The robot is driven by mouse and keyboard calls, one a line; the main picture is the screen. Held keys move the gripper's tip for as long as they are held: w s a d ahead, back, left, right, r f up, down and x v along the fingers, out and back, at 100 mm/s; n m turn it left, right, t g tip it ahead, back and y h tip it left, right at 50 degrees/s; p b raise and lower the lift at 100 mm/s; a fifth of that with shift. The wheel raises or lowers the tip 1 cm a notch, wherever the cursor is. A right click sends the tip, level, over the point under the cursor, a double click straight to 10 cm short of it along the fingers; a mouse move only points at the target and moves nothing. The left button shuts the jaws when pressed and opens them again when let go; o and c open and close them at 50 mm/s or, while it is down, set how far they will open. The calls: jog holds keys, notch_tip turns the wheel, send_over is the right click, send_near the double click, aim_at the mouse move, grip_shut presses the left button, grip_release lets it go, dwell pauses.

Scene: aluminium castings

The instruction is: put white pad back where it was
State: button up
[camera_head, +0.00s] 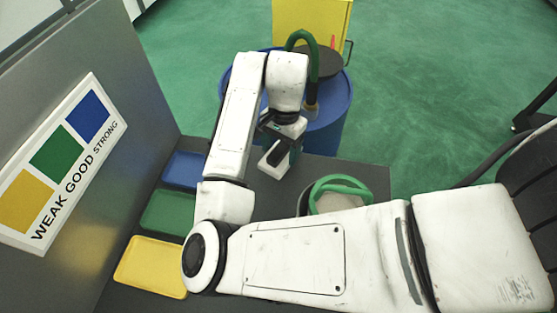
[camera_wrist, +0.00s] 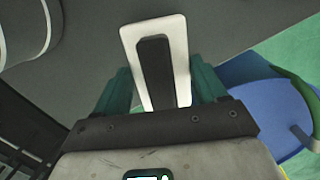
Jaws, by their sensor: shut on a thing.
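The white pad (camera_wrist: 133,45) is a tapered white plate with a dark strip along its middle. It sits between the green fingers of my gripper (camera_wrist: 161,88) in the wrist view, and my gripper is shut on it. In the head view my gripper (camera_head: 281,150) points down over the dark table, with the white pad (camera_head: 269,168) at its tip. I cannot tell whether the pad touches the table.
Blue (camera_head: 184,169), green (camera_head: 166,212) and yellow (camera_head: 150,266) trays line the panel on the left, below a WEAK GOOD STRONG sign (camera_head: 62,160). A round container with a green hose (camera_head: 338,185) stands right of my gripper. A blue drum (camera_head: 330,125) stands beyond the table.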

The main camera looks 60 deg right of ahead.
aim_at(280, 159)
jog(key=shift+f, duration=2.05)
jog(key=shift+f, duration=0.15)
jog(key=o, duration=1)
jog(key=r, duration=0.4)
jog(key=d+r, duration=0.1)
jog(key=r, duration=0.6)
jog(key=shift+d+r+p, duration=0.25)
jog(key=shift+r+p, duration=0.05)
jog(key=shift+r, duration=0.35)
